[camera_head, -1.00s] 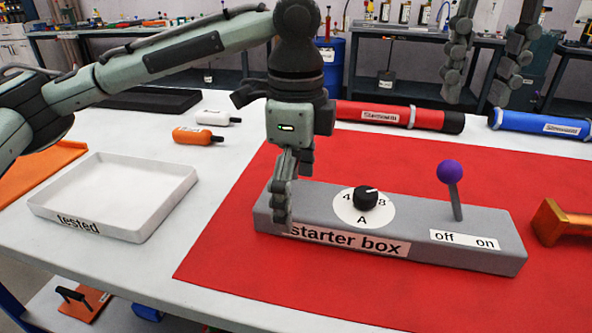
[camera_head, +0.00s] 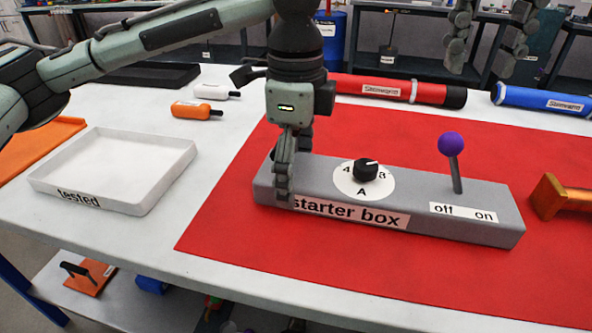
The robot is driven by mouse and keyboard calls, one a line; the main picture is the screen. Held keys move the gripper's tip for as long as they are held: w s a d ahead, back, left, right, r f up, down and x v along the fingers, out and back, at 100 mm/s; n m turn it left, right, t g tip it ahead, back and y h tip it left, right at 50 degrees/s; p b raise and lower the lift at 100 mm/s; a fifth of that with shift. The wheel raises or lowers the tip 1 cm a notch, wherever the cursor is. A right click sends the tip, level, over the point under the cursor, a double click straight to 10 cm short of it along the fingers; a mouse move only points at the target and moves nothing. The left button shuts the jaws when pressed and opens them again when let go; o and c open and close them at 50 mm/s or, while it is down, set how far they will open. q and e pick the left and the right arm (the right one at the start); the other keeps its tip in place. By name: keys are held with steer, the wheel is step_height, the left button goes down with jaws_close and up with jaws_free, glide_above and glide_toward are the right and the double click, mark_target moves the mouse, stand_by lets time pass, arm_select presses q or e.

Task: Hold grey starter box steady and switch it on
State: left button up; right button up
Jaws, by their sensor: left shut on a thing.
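The grey starter box (camera_head: 420,187) lies on a red mat (camera_head: 330,275). On its top are a black dial (camera_head: 366,170) on a white disc marked 4, 8 and A, and a lever with a purple knob (camera_head: 451,144). The lever stands close to upright, above the "off" and "on" label (camera_head: 463,212). My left gripper (camera_head: 283,185) points down and is shut on the left end of the box. My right gripper (camera_head: 487,40) hangs at the top right, well above and behind the box, with its fingers apart and nothing between them.
A white tray (camera_head: 185,168) labelled "tested" stands on the left. Red (camera_head: 400,90) and blue (camera_head: 540,100) tubes lie behind the mat. An orange metal piece (camera_head: 550,198) lies right of the box. Orange (camera_head: 196,110) and white (camera_head: 216,91) bottles lie behind the tray.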

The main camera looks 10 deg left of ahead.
steer(key=c, duration=0.7)
steer(key=shift+m, duration=0.4)
jaws_close()
steer(key=m+y, duration=0.2)
steer(key=m, duration=0.1)
steer(key=m+g, duration=0.1)
steer(key=m, duration=0.1)
steer(key=shift+s+f+y, duration=0.3)
steer(key=shift+s+y, duration=0.05)
steer(key=shift+y, duration=0.05)
steer(key=m+y, duration=0.1)
steer(key=m, duration=0.1)
steer(key=m+y, duration=0.1)
steer(key=m, duration=0.1)
steer(key=s+m+g+y, duration=0.1)
steer(key=m, duration=0.2)
steer(key=shift+d+r, duration=0.15)
steer(key=shift+r, duration=0.25)
